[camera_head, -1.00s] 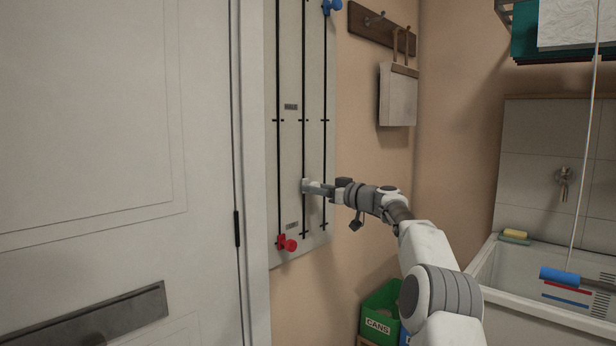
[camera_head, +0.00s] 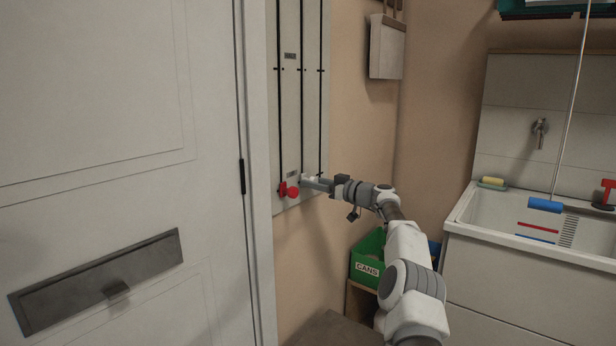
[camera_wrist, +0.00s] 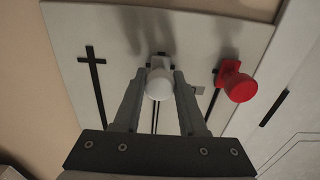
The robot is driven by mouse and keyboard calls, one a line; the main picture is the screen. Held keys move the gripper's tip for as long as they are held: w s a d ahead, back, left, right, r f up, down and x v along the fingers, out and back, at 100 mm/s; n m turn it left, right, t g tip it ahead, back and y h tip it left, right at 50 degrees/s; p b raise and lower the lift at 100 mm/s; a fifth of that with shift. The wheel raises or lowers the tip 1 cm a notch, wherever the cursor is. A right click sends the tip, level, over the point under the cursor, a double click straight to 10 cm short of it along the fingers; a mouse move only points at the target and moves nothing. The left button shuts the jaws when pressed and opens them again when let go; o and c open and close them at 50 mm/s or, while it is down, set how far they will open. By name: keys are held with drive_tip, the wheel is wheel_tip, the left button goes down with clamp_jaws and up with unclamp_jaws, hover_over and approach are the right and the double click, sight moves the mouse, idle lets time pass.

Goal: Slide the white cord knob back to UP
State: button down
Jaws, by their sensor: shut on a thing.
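The white cord knob (camera_head: 311,178) sits low on the middle dark slot of the grey wall board (camera_head: 288,120). My gripper (camera_head: 305,183) is at the knob, at about the height of the red knob (camera_head: 291,191) on the left slot. In the wrist view the white knob (camera_wrist: 159,82) is between the two fingers of my gripper (camera_wrist: 162,76), which is shut on it. The red knob (camera_wrist: 237,84) also shows there, just right of the fingers and apart from them. The board's top is out of view.
A white door (camera_head: 110,130) with its frame stands close on the left of the board. A green CANS bin (camera_head: 368,255) is below right, and a sink (camera_head: 490,215) stands at the right.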

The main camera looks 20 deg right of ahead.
drive_tip(key=shift+f, duration=0.65)
drive_tip(key=shift+c, duration=2.3)
unclamp_jaws()
drive_tip(key=shift+r, duration=0.1)
drive_tip(key=b+v, duration=0.2)
drive_tip(key=v, duration=1.5)
drive_tip(key=shift+s, duration=0.2)
drive_tip(key=shift+d, duration=0.15)
